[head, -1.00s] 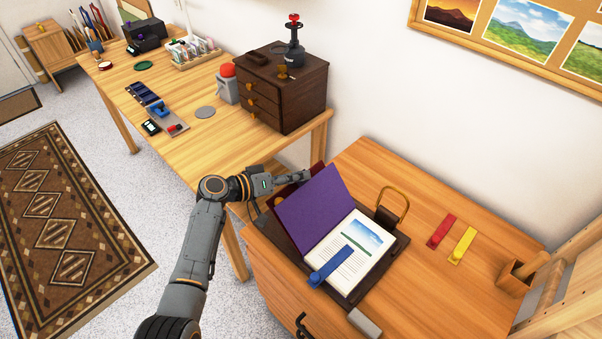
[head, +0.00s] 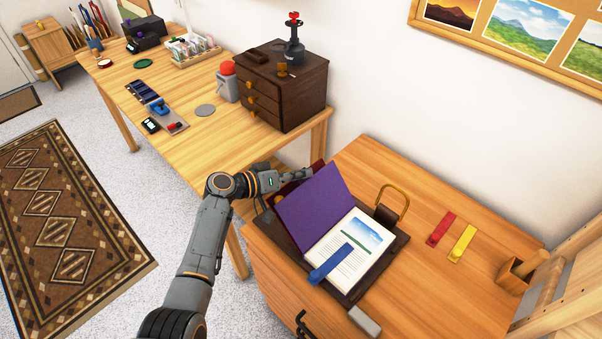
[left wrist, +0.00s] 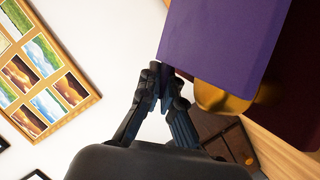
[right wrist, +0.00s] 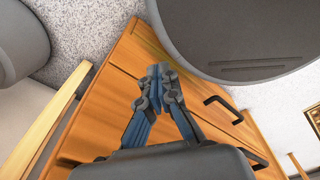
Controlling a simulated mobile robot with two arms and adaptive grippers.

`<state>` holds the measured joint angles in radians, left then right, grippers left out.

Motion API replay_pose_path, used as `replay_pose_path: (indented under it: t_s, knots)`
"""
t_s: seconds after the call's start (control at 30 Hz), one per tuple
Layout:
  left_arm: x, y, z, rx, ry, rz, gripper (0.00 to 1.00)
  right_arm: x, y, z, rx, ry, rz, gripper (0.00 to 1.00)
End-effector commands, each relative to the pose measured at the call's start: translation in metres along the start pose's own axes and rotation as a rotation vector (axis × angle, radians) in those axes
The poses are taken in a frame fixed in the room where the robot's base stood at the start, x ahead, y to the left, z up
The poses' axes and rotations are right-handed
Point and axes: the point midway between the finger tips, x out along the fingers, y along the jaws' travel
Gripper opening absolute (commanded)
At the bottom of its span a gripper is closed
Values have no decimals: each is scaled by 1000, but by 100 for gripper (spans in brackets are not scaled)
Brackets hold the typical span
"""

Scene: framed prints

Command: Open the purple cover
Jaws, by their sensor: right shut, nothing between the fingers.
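The purple cover (head: 315,208) stands raised and tilted at the left side of an open book, whose printed page (head: 350,242) lies exposed with a blue strip (head: 331,264) across it. My left gripper (head: 302,174) is at the cover's far upper edge, partly hidden. In the left wrist view its fingertips (left wrist: 164,88) are close together at the corner of the purple cover (left wrist: 220,40); whether they pinch it is unclear. My right gripper (right wrist: 158,76) is shut and empty in the right wrist view, above an orange wooden cabinet.
A brass ring handle (head: 393,201) stands behind the page. Red (head: 440,229) and yellow (head: 462,243) strips lie to the right, with a small wooden box (head: 514,274) beyond. A grey block (head: 365,321) lies in front. A dark drawer chest (head: 285,90) stands on the neighbouring table.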

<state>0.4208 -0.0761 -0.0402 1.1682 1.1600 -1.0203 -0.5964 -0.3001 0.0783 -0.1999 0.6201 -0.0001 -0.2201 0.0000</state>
Motion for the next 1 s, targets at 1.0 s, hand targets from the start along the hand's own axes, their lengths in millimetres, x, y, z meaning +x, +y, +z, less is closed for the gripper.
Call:
replay_pose_path:
  t_s: [1.0]
  knots:
    - [6,71,15,398,-1,-165,27,-25,2,-2,-1,0,2,0]
